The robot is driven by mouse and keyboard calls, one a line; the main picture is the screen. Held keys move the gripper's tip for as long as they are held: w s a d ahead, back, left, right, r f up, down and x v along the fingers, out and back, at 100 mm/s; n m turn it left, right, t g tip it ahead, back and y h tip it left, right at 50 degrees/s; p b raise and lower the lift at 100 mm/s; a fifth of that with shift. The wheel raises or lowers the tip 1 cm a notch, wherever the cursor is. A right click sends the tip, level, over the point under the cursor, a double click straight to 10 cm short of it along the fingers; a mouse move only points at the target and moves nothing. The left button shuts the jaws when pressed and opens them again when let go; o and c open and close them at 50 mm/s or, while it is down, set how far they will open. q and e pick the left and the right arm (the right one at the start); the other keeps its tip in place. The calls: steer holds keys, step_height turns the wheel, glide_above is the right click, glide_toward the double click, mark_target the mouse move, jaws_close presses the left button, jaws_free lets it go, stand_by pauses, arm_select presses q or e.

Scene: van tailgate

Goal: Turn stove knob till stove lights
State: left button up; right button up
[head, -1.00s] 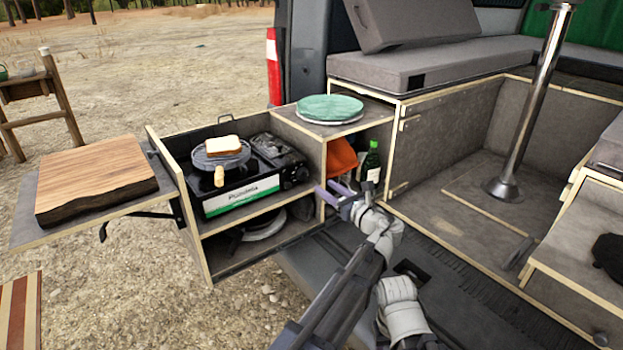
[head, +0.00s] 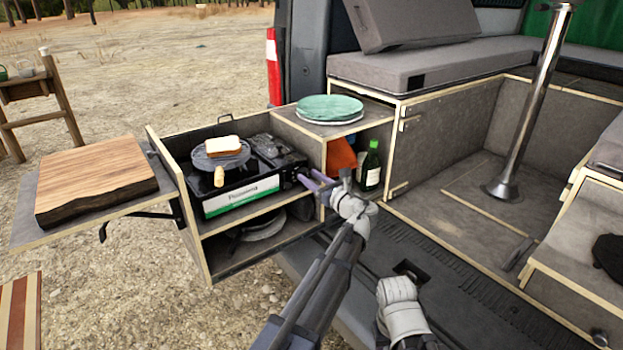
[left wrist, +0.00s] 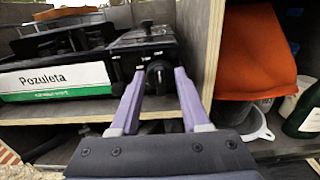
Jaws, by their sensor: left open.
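The camping stove (head: 240,193) sits on the upper shelf of the pull-out unit, with a green and white label on its front. Its black round knob (left wrist: 158,73) shows in the left wrist view, at the right end of the stove front. My left gripper (head: 309,180) is open in front of that end. In the left wrist view its two purple fingers (left wrist: 159,76) stand on either side of the knob, with a gap visible; I cannot tell whether they touch it. In the head view the fingers partly hide the knob. No flame is visible.
A pan (head: 221,160) with a bread slice (head: 222,145) rests on the stove. A wooden divider (left wrist: 212,55) stands just right of the knob. Beyond it are an orange item (left wrist: 252,55) and a green bottle (head: 371,168). Plates (head: 330,106) lie on top.

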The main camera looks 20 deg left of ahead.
arm_select(q)
jaws_close()
stand_by(0.7)
steer(key=n, duration=0.5)
steer(key=shift+s+a+f, duration=0.1)
steer(key=shift+s, duration=0.1)
steer(key=n, duration=0.6)
steer(key=f+n+b, duration=0.1)
steer(key=n, duration=1.2)
steer(key=shift+s+a+f, duration=0.15)
steer(key=shift+s+f, duration=0.05)
